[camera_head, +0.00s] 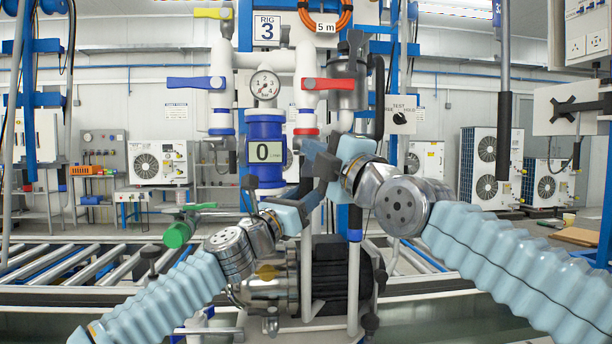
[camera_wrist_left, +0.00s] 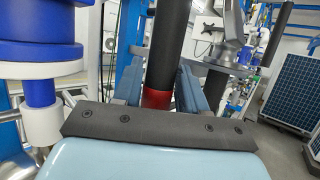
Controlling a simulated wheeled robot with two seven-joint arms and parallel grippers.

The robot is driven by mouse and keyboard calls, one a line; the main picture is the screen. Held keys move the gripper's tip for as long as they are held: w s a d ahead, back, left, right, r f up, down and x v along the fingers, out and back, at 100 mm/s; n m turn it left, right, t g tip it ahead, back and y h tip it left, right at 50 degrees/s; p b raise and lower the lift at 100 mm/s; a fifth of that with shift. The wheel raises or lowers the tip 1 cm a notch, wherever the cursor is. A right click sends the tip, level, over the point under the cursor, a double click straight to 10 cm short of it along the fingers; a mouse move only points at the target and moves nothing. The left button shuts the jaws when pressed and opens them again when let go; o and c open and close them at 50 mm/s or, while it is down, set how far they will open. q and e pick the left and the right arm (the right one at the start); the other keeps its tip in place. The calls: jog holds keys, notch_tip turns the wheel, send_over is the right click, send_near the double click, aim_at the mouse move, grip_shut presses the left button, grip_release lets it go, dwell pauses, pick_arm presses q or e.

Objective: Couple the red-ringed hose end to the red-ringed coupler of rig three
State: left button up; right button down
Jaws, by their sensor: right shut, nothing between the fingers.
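The red-ringed coupler (camera_head: 306,131) of rig three hangs under the red-handled valve (camera_head: 312,84), to the right of the blue-ringed coupler (camera_head: 222,131). My left gripper (camera_head: 318,192) is low in front of the rig. In the left wrist view its blue fingers (camera_wrist_left: 163,85) lie on both sides of a black hose end with a red ring (camera_wrist_left: 157,98) and appear shut on it. The hose runs upward from the ring there. In the head view the hose end is hidden among the grippers. My right gripper (camera_head: 318,150) is shut and empty, just below and beside the red-ringed coupler.
The blue flow meter (camera_head: 264,130) stands left of the coupler, under a pressure gauge (camera_head: 265,84). A green-capped fitting (camera_head: 178,235) is at lower left. A dark pump motor (camera_head: 340,272) sits below the grippers. A roller conveyor (camera_head: 60,262) runs at left.

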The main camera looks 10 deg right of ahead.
pick_arm(q)
jog(key=o, duration=0.4)
jog(key=shift+f, duration=0.15)
jog(key=shift+s+a+f+b, duration=0.15)
jog(key=shift+b, duration=0.15)
jog(key=shift+b+v, duration=4.35)
jog(key=shift+v, duration=2.3)
